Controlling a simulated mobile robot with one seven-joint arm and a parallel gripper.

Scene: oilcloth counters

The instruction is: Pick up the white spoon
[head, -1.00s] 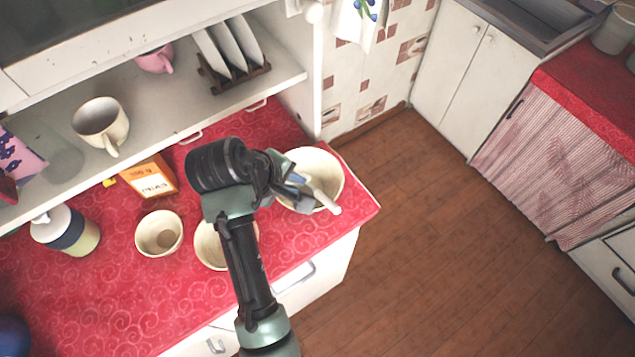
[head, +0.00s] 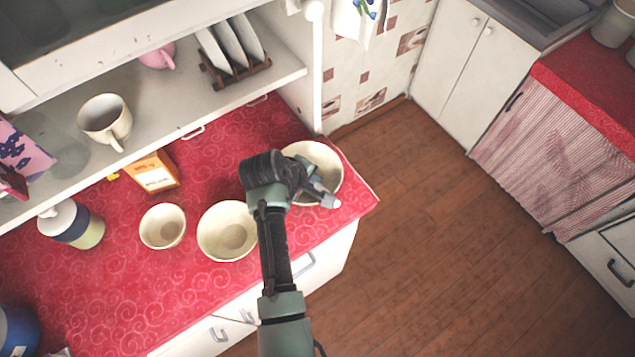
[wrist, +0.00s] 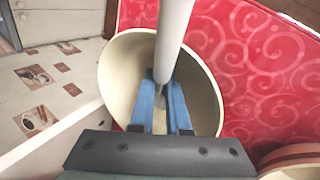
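The white spoon (head: 329,201) leans in a cream bowl (head: 330,168) at the right end of the red counter, its handle sticking out over the rim. In the wrist view the pale handle (wrist: 173,35) runs down between the blue fingers of my gripper (wrist: 162,85). The fingers are close together, one on each side of the handle, and appear shut on it. The bowl (wrist: 118,80) lies beneath and around the fingertips. In the head view my wrist covers part of the bowl, and the spoon's lower end is hidden.
Two more cream bowls, a smaller one (head: 163,227) and a larger one (head: 226,231), stand left of my arm. A shelf (head: 190,108) overhangs the counter's back. The counter ends just right of the spoon's bowl.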

